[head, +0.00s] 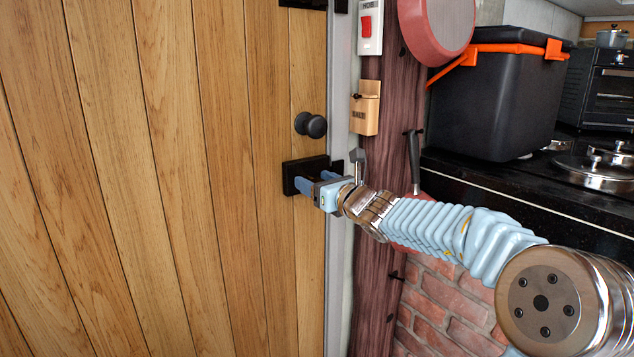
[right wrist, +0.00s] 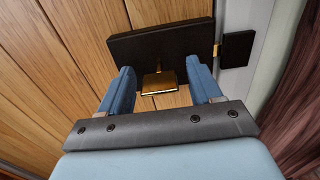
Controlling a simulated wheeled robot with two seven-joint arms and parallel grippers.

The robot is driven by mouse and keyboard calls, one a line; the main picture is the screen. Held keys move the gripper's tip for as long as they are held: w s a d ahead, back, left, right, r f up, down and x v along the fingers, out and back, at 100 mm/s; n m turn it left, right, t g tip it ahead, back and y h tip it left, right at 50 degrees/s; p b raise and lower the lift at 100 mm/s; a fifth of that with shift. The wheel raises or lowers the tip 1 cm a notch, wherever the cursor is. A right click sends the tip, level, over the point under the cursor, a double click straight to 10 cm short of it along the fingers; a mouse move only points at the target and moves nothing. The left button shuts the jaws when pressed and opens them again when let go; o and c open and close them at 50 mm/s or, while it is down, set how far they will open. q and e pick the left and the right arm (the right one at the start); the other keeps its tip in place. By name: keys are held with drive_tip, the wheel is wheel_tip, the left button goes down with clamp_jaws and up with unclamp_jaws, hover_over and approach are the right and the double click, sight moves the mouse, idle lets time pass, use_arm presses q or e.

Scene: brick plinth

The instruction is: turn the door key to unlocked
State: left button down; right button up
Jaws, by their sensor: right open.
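The wooden door (head: 160,180) fills the left of the head view, with a black lock box (head: 291,178) near its right edge. In the right wrist view the lock box (right wrist: 165,45) carries a brass key (right wrist: 159,82). The key's flat bow lies about level across the picture. My right gripper (head: 308,180) is at the lock. In the right wrist view its blue fingers (right wrist: 165,90) are apart on either side of the key, with a gap on both sides. The key is hidden in the head view. My left gripper is not in view.
A round black knob (head: 311,125) sits above the lock. A black strike plate (right wrist: 237,49) is on the frame beside it. A wooden holder (head: 365,108) and red switch (head: 370,27) are on the post. A black box (head: 495,95) stands on the counter at right.

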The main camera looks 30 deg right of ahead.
drive_tip(key=shift+c, duration=0.3)
drive_tip(key=c, duration=1)
drive_tip(key=shift+f+n+b, duration=0.1)
drive_tip(key=shift+n+b, duration=0.4)
drive_tip(key=shift+b, duration=0.25)
drive_tip(key=n+b, duration=0.3)
drive_tip(key=shift+f, duration=0.1)
drive_tip(key=n+b, duration=0.2)
drive_tip(key=shift+n, duration=0.4)
drive_tip(key=n+b, duration=0.3)
drive_tip(key=n, duration=0.2)
drive_tip(key=shift+b, duration=0.3)
use_arm(q)
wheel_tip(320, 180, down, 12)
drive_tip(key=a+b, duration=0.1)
drive_tip(key=b, duration=0.1)
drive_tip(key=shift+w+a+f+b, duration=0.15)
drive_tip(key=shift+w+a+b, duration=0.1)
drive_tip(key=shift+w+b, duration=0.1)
use_arm(e)
drive_tip(key=n, duration=0.6)
drive_tip(key=shift+r, duration=0.2)
